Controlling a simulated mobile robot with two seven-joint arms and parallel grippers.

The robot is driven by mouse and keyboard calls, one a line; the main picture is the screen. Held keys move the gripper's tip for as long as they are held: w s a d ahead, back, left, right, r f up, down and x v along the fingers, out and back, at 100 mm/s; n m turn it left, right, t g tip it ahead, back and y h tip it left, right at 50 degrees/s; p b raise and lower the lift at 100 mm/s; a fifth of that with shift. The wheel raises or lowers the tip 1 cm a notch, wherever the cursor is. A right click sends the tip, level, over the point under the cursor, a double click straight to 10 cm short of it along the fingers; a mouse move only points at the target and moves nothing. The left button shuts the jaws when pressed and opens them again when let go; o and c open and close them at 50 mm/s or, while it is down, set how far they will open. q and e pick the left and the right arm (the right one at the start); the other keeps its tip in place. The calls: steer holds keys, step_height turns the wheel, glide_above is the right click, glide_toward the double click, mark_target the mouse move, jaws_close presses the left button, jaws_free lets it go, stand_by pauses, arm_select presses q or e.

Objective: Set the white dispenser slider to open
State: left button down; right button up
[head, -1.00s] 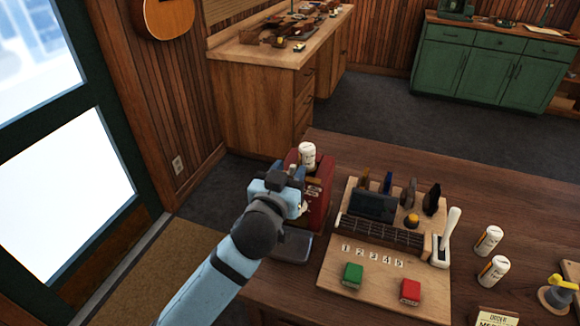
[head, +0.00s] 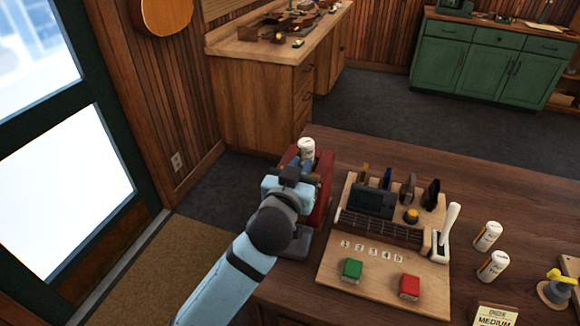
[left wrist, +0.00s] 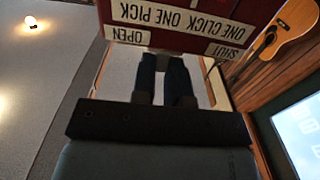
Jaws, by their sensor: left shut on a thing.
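The red dispenser (head: 324,178) stands at the near table's far left corner, with a white bottle (head: 306,148) on top. In the left wrist view its red face (left wrist: 160,38) shows upside down, with the labels OPEN (left wrist: 129,35), SHUT (left wrist: 224,51) and ONE CLICK ONE PICK. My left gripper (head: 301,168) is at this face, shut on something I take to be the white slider. Its blue fingers (left wrist: 164,66) reach the face between the two labels, closer to OPEN. The slider is hidden by the gripper, so its exact setting cannot be told.
Right of the dispenser lies a wooden board (head: 330,265) with a fretboard, a green button (head: 351,269), a red button (head: 409,286) and a white lever (head: 447,232). Two white bottles (head: 487,236) stand farther right. The table's back right is clear.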

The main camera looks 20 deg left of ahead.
arm_select(q)
steer(key=shift+d, duration=0.75)
steer(key=shift+a, duration=0.1)
steer(key=c, duration=1.3)
jaws_free()
steer(key=shift+o, duration=0.8)
steer(key=shift+d, duration=0.25)
steer(key=shift+a, duration=0.2)
